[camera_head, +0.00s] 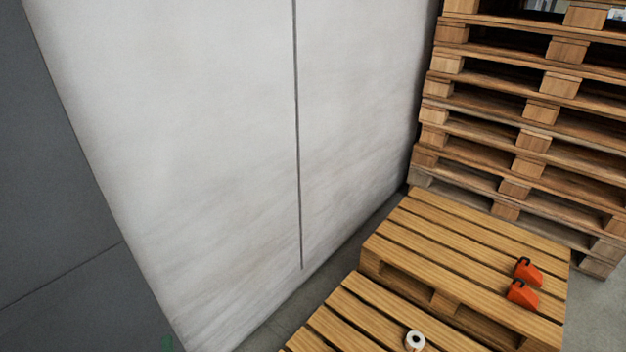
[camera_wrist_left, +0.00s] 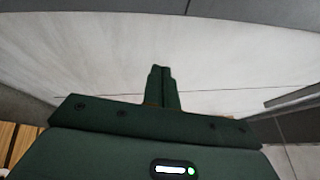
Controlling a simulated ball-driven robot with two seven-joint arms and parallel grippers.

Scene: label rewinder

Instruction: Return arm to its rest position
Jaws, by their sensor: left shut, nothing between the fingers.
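My left gripper (camera_wrist_left: 161,70) shows in the left wrist view, dark green, with its two fingers together and nothing between them. Its fingertips are in front of a large pale grey surface, and I cannot tell how far off it is. In the head view only a small green sliver, perhaps part of my left arm, shows at the bottom left edge. My right gripper is in neither view.
A big pale panel (camera_head: 220,130) with a dark vertical seam fills the left and middle. Low wooden pallets (camera_head: 420,240) stand right of it, bearing two orange objects (camera_head: 522,294) and a white roll (camera_head: 414,341). A tall pallet stack (camera_head: 535,112) stands behind.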

